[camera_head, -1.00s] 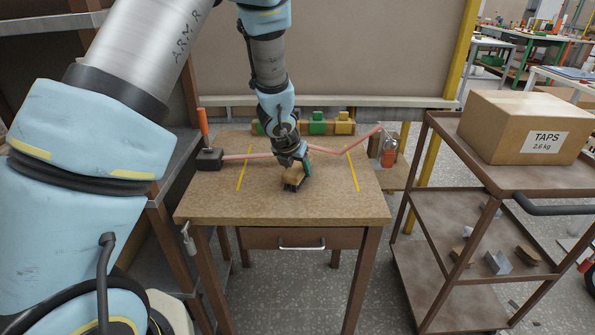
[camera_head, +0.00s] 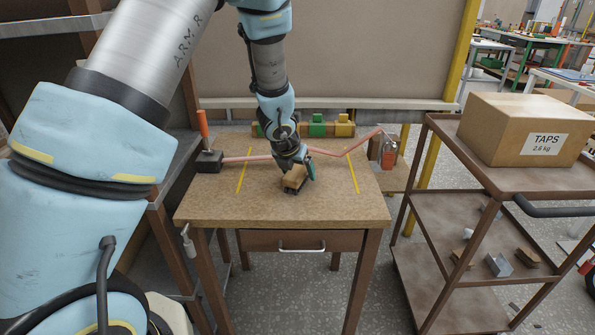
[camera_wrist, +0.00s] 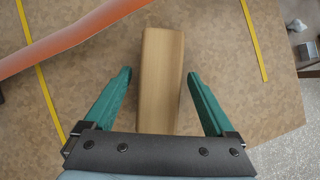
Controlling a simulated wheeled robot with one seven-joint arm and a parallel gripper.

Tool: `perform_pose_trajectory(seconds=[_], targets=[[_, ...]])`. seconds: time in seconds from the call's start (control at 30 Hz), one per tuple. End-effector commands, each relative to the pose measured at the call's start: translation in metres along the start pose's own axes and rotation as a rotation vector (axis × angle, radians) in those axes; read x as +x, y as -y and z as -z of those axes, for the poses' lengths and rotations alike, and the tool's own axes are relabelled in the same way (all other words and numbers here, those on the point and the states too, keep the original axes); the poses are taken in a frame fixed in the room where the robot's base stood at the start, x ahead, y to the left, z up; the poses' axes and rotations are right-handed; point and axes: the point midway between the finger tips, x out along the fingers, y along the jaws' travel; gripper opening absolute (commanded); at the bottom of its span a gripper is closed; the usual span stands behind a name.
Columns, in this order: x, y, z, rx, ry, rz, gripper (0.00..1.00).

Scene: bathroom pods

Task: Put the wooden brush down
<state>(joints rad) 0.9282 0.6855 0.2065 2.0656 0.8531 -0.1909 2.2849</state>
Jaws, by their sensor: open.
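The wooden brush (camera_head: 294,180) rests on the wooden table (camera_head: 330,208), between the two yellow lines. In the head view its dark underside faces the tabletop. In the wrist view the brush's pale wooden back (camera_wrist: 161,75) runs lengthwise between the fingers. My gripper (camera_head: 302,172) is open around the brush; it also shows in the wrist view (camera_wrist: 158,80), with a green finger on each side and a visible gap to the wood on both sides. The near end of the brush is hidden behind the gripper's dark palm.
A pink-red tube (camera_head: 335,152) crosses the table behind the brush, from a black block (camera_head: 209,160) holding an orange-handled tool. Green and yellow blocks (camera_head: 317,124) line the back. A brown cart (camera_head: 480,165) with a TAPS box (camera_head: 525,128) stands right. The table's front is clear.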

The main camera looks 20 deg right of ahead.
Motion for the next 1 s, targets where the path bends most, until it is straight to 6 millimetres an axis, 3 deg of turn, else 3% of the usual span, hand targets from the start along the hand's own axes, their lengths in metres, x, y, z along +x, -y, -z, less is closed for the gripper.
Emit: perform_pose_trajectory(seconds=[0.17, 0.4, 0.6, 1.0], targets=[[-0.024, 0.000, -0.002, -0.001, 0.003, 0.001, 0.90], [-0.077, -0.001, -0.003, -0.002, 0.004, 0.000, 0.90], [-0.109, -0.001, -0.002, -0.002, 0.001, 0.000, 0.90], [-0.121, 0.000, 0.000, 0.000, 0.000, -0.001, 0.90]])
